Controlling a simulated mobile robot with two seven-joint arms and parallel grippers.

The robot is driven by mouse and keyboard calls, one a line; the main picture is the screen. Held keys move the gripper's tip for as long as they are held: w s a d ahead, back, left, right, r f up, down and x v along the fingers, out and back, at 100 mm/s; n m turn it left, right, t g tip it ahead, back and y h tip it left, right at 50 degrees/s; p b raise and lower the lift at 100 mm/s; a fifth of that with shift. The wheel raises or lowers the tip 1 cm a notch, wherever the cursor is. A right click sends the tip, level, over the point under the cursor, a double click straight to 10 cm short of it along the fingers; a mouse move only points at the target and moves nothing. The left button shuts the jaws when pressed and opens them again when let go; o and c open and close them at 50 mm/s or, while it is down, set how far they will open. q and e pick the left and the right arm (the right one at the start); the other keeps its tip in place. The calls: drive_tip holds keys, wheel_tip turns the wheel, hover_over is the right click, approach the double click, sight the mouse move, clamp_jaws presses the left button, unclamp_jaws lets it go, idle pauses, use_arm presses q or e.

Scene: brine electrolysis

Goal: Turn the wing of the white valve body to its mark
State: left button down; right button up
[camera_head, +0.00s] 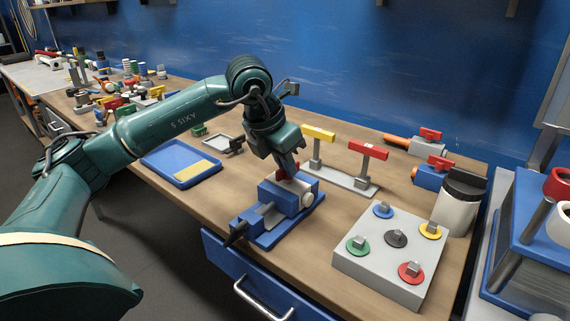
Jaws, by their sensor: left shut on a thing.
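My left gripper (287,168) points down and is shut on the red wing (282,176) of the white valve body. The white valve body (307,199) sits between the jaws of a blue vise (279,222) on the bench, and mostly its rounded end shows. The gripper fingers and the vise hide the rest of the body and much of the wing. I cannot make out the mark or the wing's exact angle. My right gripper is not in view.
Right of the vise is a grey box (379,262) with several coloured knobs. Behind stands a rack (347,184) with yellow and red T-handles. A blue valve (428,176) and a black-lidded white container (459,206) are at right. A blue tray (165,171) lies left.

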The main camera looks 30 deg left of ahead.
use_arm(q)
drive_tip(key=shift+d+n+y, duration=0.1)
drive_tip(key=shift+n+y, duration=0.3)
drive_tip(key=shift+n, duration=0.6)
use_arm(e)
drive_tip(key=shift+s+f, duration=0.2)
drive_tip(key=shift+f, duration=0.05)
use_arm(q)
drive_tip(key=c, duration=1.5)
unclamp_jaws()
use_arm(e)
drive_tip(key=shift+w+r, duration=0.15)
use_arm(q)
drive_tip(key=v, duration=0.6)
drive_tip(key=p+v, duration=0.1)
drive_tip(key=v, duration=0.6)
drive_tip(key=shift+r, duration=0.1)
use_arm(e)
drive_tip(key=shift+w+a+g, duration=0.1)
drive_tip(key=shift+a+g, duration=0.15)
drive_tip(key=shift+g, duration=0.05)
